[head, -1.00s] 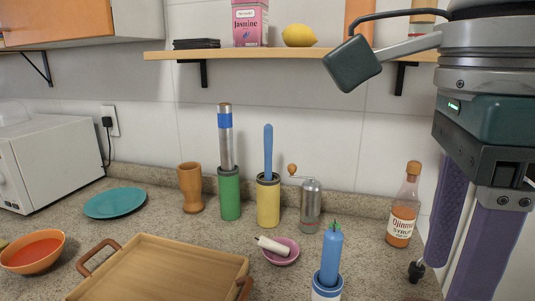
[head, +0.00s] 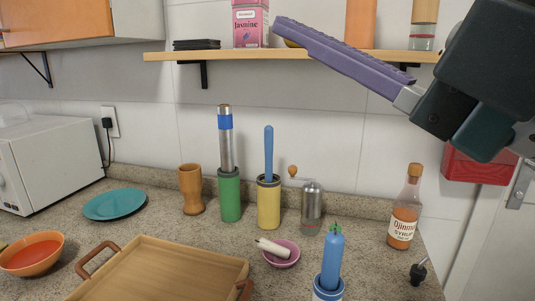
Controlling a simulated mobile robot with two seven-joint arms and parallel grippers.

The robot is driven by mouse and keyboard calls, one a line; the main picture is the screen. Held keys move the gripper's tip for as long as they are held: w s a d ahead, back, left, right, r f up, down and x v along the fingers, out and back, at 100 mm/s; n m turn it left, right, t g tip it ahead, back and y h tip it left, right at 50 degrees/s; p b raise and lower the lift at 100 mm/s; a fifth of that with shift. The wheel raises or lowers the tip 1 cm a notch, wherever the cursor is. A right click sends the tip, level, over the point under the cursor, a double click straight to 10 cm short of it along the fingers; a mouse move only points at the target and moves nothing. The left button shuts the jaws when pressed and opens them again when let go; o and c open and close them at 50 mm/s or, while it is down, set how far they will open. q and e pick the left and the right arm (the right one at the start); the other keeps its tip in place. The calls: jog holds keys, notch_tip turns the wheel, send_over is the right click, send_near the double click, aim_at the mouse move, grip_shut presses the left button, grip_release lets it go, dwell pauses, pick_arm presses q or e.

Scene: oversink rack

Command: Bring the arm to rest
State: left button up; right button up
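My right gripper (head: 290,26) is raised high at the right, in front of the wall shelf. A long purple finger points up and left, with its tip near the jasmine box. Only one finger shows clearly, so I cannot tell how far apart the fingers are. I see nothing held at the visible finger. The dark wrist block (head: 490,80) fills the upper right corner. My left gripper is not in view.
The wooden shelf (head: 215,55) carries a pink jasmine box (head: 250,25) and black coasters. Below stand a green holder (head: 229,195), yellow holder (head: 268,203), grinder (head: 311,210), syrup bottle (head: 404,215), blue bottle (head: 332,255) and wooden tray (head: 165,270).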

jog(key=w+d+f+m+t+h, duration=0.4)
jog(key=d+f+m+h, duration=0.4)
jog(key=d+m+h, duration=0.4)
jog(key=s+d+f+m+g+h, duration=0.45)
jog(key=d+f+m+h, duration=0.2)
jog(key=f, duration=0.45)
jog(key=s+d+f+m+g+h, duration=0.1)
jog(key=s+d+f+m+g, duration=0.15)
jog(key=s+f+g, duration=0.45)
jog(key=s+d+f+m+g, duration=0.25)
jog(key=s+f+g, duration=0.2)
jog(key=s, duration=0.45)
jog(key=a+f+m+y, duration=0.1)
jog(key=a+m+y, duration=0.2)
jog(key=a, duration=0.6)
notch_tip(320, 180, up, 36)
jog(key=p, duration=3.6)
jog(key=shift+s+n+t, duration=0.35)
jog(key=shift+s+t, duration=0.05)
jog(key=shift+d+f, duration=0.1)
jog(key=shift+f, duration=0.05)
